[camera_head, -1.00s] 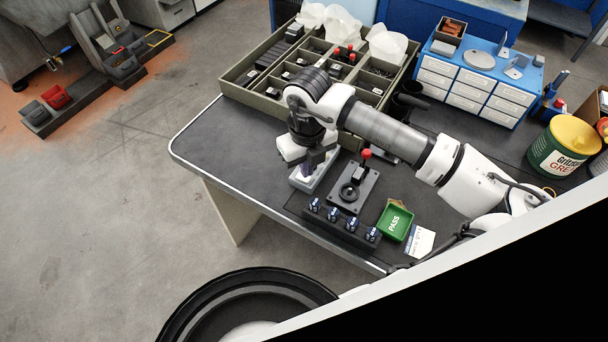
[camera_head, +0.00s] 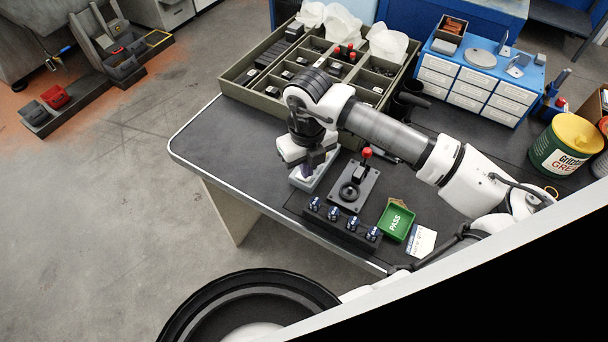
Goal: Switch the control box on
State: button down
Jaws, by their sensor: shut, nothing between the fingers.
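The light grey box (camera_head: 304,183) under my gripper looks like the control box. It lies on the dark bench, left of the plate with the red knob. My gripper (camera_head: 311,172) points down over it, with the fingertips at or just above its top. The fingers are shut with nothing between them. My gripper hides most of the top of the box, so I cannot see its switch or whether the fingers touch it.
A dark plate with a red-knobbed lever (camera_head: 354,190) stands close on the right. A rack (camera_head: 340,228) of several blue-topped pieces and a green PASS tray (camera_head: 396,221) are in front. A divided bin (camera_head: 240,88) stands behind. The bench's left part is clear.

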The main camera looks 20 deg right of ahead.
jog(key=shift+f+b, duration=0.65)
jog(key=shift+b, duration=0.05)
jog(key=shift+r, duration=0.1)
jog(key=shift+r+p, duration=1.15)
jog(key=shift+r, duration=2.35)
